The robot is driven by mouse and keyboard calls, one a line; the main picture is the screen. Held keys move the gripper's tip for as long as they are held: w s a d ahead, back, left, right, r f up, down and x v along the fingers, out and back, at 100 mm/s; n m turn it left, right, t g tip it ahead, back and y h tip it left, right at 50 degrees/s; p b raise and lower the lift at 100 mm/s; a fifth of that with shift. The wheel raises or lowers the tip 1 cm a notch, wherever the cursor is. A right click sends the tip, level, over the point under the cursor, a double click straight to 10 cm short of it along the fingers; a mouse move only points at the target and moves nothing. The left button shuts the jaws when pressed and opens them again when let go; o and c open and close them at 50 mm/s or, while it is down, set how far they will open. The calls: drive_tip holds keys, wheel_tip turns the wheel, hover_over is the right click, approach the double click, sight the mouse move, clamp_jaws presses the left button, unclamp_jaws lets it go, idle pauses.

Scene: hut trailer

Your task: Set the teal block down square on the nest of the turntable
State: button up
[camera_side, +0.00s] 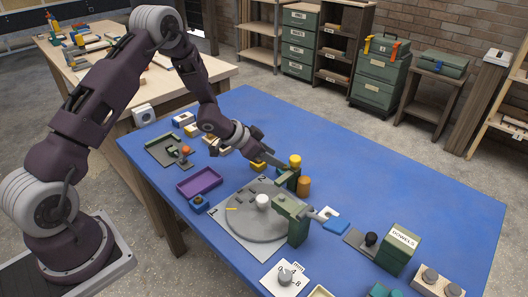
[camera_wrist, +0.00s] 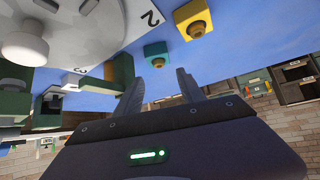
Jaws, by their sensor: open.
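The teal block (camera_wrist: 156,50), with a small round knob, shows in the wrist view beyond my fingertips, beside the turntable's edge. I cannot pick it out surely in the side view, where my wrist covers part of that area. My gripper (camera_wrist: 160,82) is open, with nothing between its fingers; in the side view (camera_side: 283,166) it hangs over the table behind the turntable. The turntable (camera_side: 240,225) is a grey disc on a numbered plate, with a white hub. Low dark pieces stand on the disc; I cannot tell surely which form the nest.
A yellow block (camera_wrist: 193,22) sits near the teal one. A green post with an arm (camera_side: 298,226) stands at the turntable's right edge, near an orange cylinder (camera_side: 304,186). A purple tray (camera_side: 199,181) lies left. The blue table's far right is clear.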

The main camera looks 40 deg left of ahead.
drive_tip(key=s+a+r+n+y, duration=0.1)
drive_tip(key=s+a+r+y, duration=0.2)
drive_tip(key=r, duration=0.7)
drive_tip(key=s+r+n+y, duration=0.15)
drive_tip(key=s+r, duration=0.35)
drive_tip(key=r, duration=0.5)
drive_tip(key=s+d+r+n, duration=0.1)
drive_tip(key=s+r, duration=0.3)
drive_tip(key=s, duration=0.5)
drive_tip(key=s+d+r+n+g+y, duration=0.1)
drive_tip(key=s+d+r, duration=0.2)
drive_tip(key=s, duration=0.6)
drive_tip(key=shift+s+d+r, duration=0.3)
drive_tip(key=shift+r, duration=0.05)
drive_tip(key=shift+o, duration=0.3)
drive_tip(key=s+d+f+g+h, duration=0.1)
drive_tip(key=s+d, duration=0.4)
drive_tip(key=s, duration=0.5)
drive_tip(key=shift+s+g+h, duration=0.3)
drive_tip(key=shift+h, duration=0.15)
drive_tip(key=shift+w+a, duration=0.1)
